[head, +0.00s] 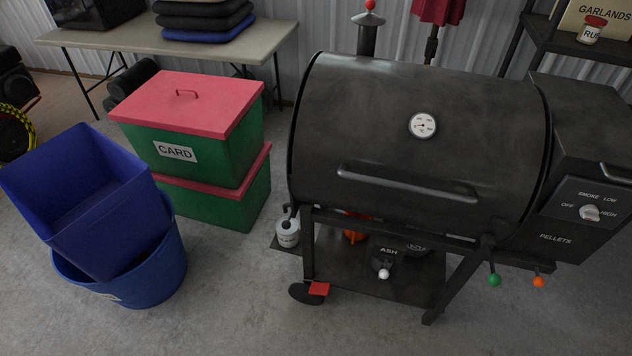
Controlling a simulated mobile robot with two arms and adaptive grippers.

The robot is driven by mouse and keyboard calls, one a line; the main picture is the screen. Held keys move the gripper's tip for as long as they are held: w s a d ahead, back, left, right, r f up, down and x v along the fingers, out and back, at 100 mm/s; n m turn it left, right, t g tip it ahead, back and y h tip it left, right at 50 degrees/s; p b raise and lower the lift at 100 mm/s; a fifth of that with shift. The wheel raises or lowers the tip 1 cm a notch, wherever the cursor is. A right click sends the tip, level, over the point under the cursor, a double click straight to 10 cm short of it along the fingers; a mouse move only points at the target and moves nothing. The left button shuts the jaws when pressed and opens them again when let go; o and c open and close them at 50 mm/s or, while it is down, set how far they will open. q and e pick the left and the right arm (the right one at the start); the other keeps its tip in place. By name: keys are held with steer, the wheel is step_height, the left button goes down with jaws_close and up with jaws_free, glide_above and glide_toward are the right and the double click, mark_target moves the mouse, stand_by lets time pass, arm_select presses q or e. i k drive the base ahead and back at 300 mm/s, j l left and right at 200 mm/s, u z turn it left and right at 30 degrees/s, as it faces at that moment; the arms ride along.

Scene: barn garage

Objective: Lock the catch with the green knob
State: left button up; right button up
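A dark pellet grill (400,150) stands in front of me with its lid down. Under its right end hang two small levers with ball knobs. The green knob (495,280) is on the left one, near the right leg's top. The orange knob (538,282) is on the lever to its right, under the pellet box. Both levers hang downward with a slight tilt. I cannot tell whether the green-knobbed catch is locked or not. Neither of my grippers is in view.
The pellet box (589,163) with a white dial (590,213) is at the grill's right end. A lower shelf (410,285) holds an ash container (386,262). Blue bins (160,270) and green boxes (205,205) stand left. The concrete floor in front is clear.

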mark_target(495, 278)
steer(key=z, duration=0.9)
steer(key=k+j+z, duration=0.15)
steer(key=z, duration=0.25)
steer(key=k+j+z, duration=0.2)
steer(key=z, duration=0.15)
